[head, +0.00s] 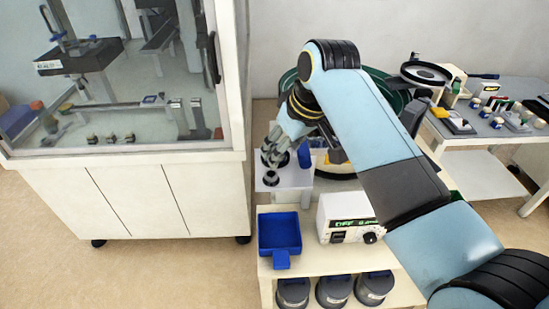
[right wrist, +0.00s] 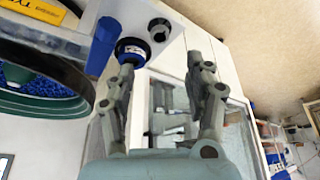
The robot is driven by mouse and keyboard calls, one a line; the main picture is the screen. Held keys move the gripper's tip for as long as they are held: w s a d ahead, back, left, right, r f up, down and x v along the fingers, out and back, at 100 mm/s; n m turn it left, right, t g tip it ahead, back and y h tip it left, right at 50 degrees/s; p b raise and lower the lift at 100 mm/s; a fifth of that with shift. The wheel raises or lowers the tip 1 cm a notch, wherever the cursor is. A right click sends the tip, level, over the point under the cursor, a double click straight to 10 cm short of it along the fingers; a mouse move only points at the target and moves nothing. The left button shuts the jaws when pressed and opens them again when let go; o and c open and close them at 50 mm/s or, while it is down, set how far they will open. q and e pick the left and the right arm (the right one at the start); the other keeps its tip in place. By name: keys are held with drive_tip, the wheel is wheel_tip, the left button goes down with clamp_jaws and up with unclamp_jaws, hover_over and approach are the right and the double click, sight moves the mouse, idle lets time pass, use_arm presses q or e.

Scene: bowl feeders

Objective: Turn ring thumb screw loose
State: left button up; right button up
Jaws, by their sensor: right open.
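My right gripper (head: 275,158) is above the small light bracket (head: 296,181) beside the bowl feeder. It also shows in the right wrist view (right wrist: 165,68), with its two fingers spread and nothing between them. In that view, a round dark knob with a blue-and-white ring (right wrist: 132,51) lies just beyond the left fingertip, which partly overlaps it. A second dark round knob (right wrist: 159,29) lies farther off, beyond the gap between the fingers. I cannot tell for certain which one is the ring thumb screw, or whether the fingertip touches the ringed knob. My left gripper is not in view.
The feeder's green bowl (right wrist: 45,100) holds blue parts, close at left. A blue upright piece (right wrist: 105,45) stands beside the ringed knob. A blue bin (head: 279,234) and a control box (head: 345,218) sit in front. A glazed cabinet (head: 130,100) stands left; a side table (head: 490,120) right.

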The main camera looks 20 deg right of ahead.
sight(271, 174)
drive_tip(key=x, duration=1)
drive_tip(key=shift+f+b, duration=0.3)
drive_tip(key=shift+b, duration=0.1)
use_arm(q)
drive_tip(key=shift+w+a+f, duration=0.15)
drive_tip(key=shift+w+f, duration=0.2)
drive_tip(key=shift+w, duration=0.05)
use_arm(e)
clamp_jaws()
